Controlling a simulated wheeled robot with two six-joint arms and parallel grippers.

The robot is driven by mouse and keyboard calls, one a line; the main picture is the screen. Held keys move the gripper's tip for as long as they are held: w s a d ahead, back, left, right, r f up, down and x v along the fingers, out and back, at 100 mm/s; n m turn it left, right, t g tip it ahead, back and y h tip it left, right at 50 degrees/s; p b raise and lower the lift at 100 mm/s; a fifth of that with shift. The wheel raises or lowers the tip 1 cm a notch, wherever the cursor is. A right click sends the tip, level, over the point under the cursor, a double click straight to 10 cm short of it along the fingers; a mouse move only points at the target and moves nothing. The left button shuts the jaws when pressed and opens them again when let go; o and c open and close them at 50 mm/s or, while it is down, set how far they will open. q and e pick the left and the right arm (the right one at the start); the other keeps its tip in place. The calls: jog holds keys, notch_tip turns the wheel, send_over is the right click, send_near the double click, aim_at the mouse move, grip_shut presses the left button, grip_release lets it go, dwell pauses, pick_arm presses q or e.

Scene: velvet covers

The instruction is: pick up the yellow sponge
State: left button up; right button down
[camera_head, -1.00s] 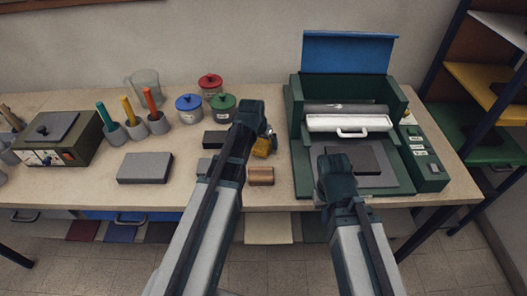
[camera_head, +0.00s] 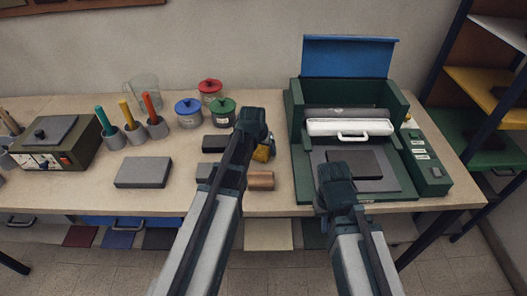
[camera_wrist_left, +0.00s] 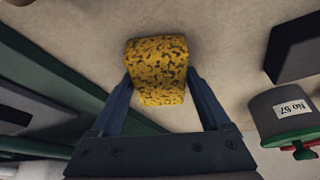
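The yellow sponge (camera_wrist_left: 157,66), mottled with dark specks, lies on the table between the fingertips of my left gripper (camera_wrist_left: 160,85) in the left wrist view. The fingers are spread on either side of it, very close to its sides; a thin gap shows on the right, and contact on the left is unclear. In the head view the sponge (camera_head: 263,153) is partly hidden behind my left gripper (camera_head: 254,128). My right gripper (camera_head: 336,178) hangs in front of the green machine; its fingers are hidden from the camera.
The green machine (camera_head: 409,108) with a blue lid stands right of the sponge. A copper-coloured block (camera_head: 261,181) and a dark block (camera_head: 214,144) lie close by. Lidded jars, including a green-lidded one (camera_head: 222,105), stand behind.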

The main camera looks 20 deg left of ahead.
aim_at(263, 147)
pick_arm(q)
jog(key=c, duration=1)
jog(key=shift+o, duration=0.2)
jog(key=shift+r, duration=0.1)
notch_tip(263, 147, up, 10)
jog(key=p, duration=1)
jog(key=shift+r+p, duration=0.15)
jog(key=shift+p, duration=0.15)
